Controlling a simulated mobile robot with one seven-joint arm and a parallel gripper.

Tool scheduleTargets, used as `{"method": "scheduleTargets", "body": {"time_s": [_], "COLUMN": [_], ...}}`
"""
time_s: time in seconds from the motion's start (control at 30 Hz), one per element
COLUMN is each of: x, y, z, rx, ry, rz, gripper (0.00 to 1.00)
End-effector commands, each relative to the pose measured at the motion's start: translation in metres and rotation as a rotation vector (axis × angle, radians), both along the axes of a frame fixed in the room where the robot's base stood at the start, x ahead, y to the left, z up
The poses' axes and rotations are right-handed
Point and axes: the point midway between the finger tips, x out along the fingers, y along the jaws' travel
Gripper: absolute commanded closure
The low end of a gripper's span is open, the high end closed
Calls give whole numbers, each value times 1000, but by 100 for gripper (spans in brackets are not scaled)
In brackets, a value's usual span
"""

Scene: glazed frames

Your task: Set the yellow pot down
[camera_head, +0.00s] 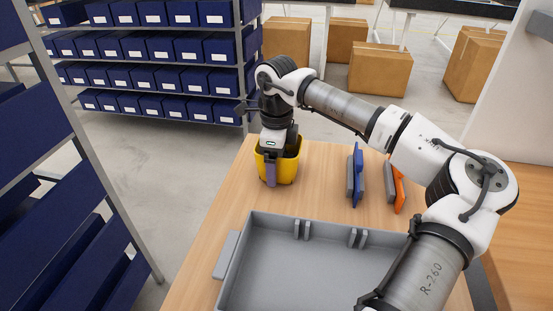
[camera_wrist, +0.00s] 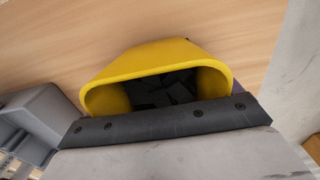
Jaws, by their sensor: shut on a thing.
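The yellow pot (camera_head: 290,168) is at the far left part of the wooden table in the head view, near its back edge. It looks upright. In the wrist view the yellow pot (camera_wrist: 160,62) shows its open rim, with dark pieces inside. My gripper (camera_head: 272,165) comes down from above and is shut on the pot's near wall; a purple-grey finger shows on the outside. The gripper's dark edge hides the pot's near side in the wrist view. I cannot tell whether the pot's base touches the table.
A grey tray (camera_head: 262,222) lies on the table (camera_head: 217,215) in front of the pot and shows in the wrist view too. A blue-grey upright item (camera_head: 357,178) and an orange-grey one (camera_head: 396,190) stand right of the pot. Shelves with blue bins (camera_head: 150,48) stand behind at left.

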Motion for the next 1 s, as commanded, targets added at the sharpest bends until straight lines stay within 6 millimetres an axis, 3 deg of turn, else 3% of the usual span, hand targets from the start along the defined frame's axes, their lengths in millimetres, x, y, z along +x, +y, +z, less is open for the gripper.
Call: {"method": "scheduleTargets", "body": {"time_s": [0.1, 0.13, 0.2, 0.57, 1.0], "x": [0, 0, 0, 1, 1], "y": [0, 0, 0, 0, 0], "z": [-5, -3, -3, 9, 98], "rx": [0, 0, 0, 0, -1], "ry": [0, 0, 1, -2, -2], "rz": [0, 0, 0, -2, -2], "gripper": [38, 6, 0, 0, 0]}}
